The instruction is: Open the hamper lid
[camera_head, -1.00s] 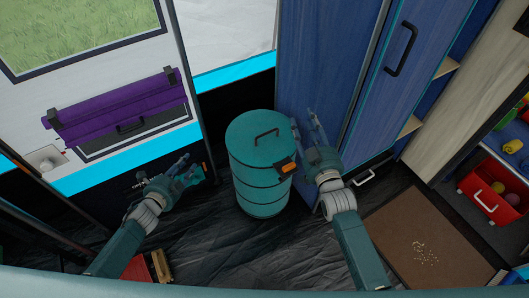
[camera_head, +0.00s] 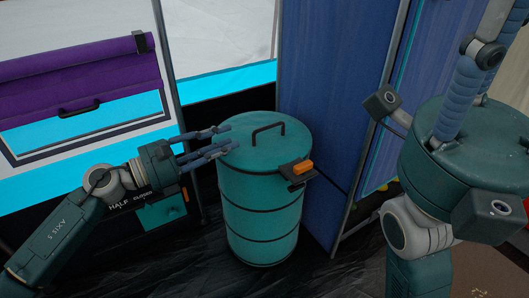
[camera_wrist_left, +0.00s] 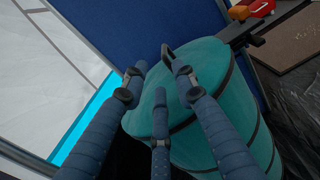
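The hamper (camera_head: 262,205) is a teal, ribbed cylinder standing upright on the floor. Its round lid (camera_head: 240,158) lies flat and closed on top, with a black handle. An orange-tipped latch (camera_head: 301,168) is on the right rim. My left gripper (camera_head: 218,143) is open, its fingers at the lid's left edge; I cannot tell whether they touch it. In the left wrist view, its spread fingers reach over the lid (camera_wrist_left: 145,108), with the handle (camera_wrist_left: 168,52) just beyond. My right gripper (camera_head: 465,110) is close to the camera at right, fingertips partly out of frame; nothing shows in it.
A blue cabinet (camera_head: 330,80) stands directly behind and right of the hamper. A tent wall with a purple rolled flap (camera_head: 75,80) is at left. Dark floor (camera_head: 200,270) is free in front of the hamper. A brown mat (camera_wrist_left: 300,40) lies at right in the wrist view.

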